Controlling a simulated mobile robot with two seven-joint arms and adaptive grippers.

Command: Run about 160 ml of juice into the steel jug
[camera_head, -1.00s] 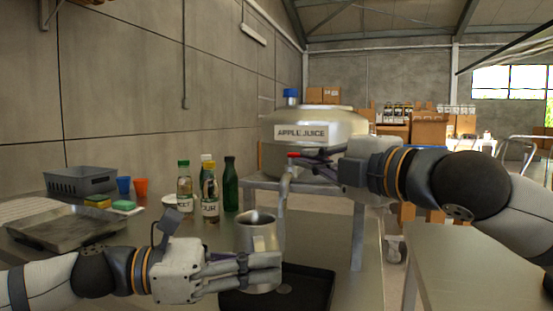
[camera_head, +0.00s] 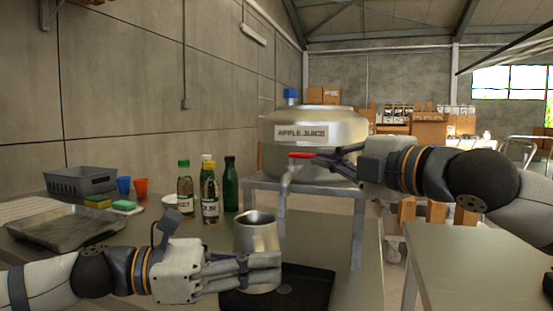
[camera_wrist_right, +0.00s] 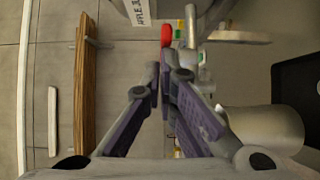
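The steel jug (camera_head: 257,230) stands over the black drip tray (camera_head: 318,290), below and a little left of the tap (camera_head: 285,188). My left gripper (camera_head: 262,268) is shut on the jug's lower part. The tap's red lever (camera_head: 301,155) points right, in front of the apple juice tank (camera_head: 340,128). My right gripper (camera_head: 330,157) is at the lever's right end. In the right wrist view its fingers (camera_wrist_right: 163,78) are nearly together, with the red lever (camera_wrist_right: 166,36) just beyond their tips. The jug (camera_wrist_right: 268,130) shows there too. The jug's inside level and any juice stream cannot be made out.
Several bottles (camera_head: 208,190) stand behind and left of the jug. A metal tray (camera_head: 65,232), sponges (camera_head: 98,201), cups (camera_head: 140,186) and a grey basket (camera_head: 80,180) are at the left. A bare table (camera_head: 480,260) is at the right.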

